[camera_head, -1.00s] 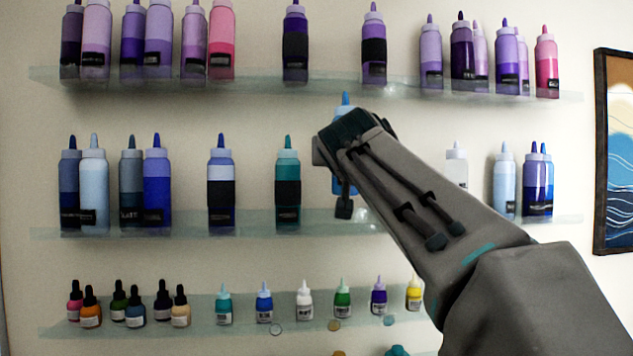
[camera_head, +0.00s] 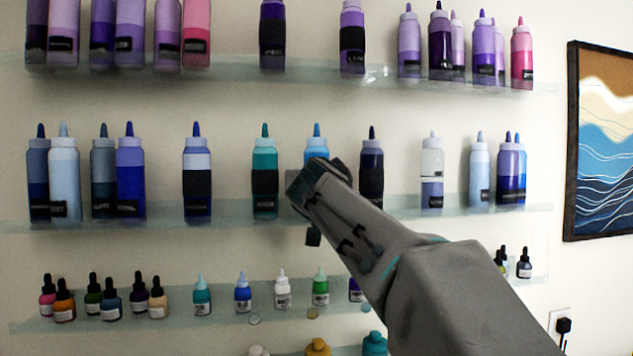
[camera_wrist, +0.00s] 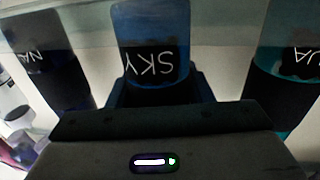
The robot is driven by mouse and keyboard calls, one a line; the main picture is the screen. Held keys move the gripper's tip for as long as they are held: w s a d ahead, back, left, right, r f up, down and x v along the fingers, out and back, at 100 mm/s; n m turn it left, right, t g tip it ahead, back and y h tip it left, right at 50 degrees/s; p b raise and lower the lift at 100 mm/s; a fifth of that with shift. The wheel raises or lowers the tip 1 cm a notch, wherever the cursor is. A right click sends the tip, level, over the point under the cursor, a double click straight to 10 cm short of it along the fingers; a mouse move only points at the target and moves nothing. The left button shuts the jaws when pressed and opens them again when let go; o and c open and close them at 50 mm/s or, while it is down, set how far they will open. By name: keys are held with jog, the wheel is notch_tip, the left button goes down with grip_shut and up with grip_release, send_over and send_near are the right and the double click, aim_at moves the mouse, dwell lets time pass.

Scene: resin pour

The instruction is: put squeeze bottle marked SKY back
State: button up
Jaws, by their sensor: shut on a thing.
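The squeeze bottle marked SKY, light blue (camera_head: 316,144), is upright at the middle shelf (camera_head: 420,211), with only its upper part showing in the head view. My gripper (camera_head: 314,180) is shut around it and hides its lower part. In the wrist view the SKY label (camera_wrist: 152,66) shows upside down between the fingers. The bottle stands in line with a teal bottle (camera_head: 264,160) on its left and a dark navy bottle (camera_head: 371,160) on its right, apart from both. Whether its base touches the shelf is hidden.
Several blue bottles fill the left of the middle shelf; a clear-and-lilac bottle (camera_head: 432,170) stands to the right. The upper shelf (camera_head: 230,73) holds purple and pink bottles. Small dropper bottles (camera_head: 202,297) stand below. A framed picture (camera_head: 604,140) hangs at the right.

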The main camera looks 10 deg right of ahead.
jog(key=shift+f, duration=0.1)
jog(key=o, duration=1)
jog(key=s+b, duration=0.1)
jog(key=s, duration=0.3)
jog(key=s+a+b, duration=0.1)
jog(key=s, duration=0.3)
jog(key=s+a+b, duration=0.1)
jog(key=s, duration=0.3)
jog(key=shift+a+b, duration=0.25)
jog(key=shift+b, duration=0.05)
jog(key=shift+w, duration=0.1)
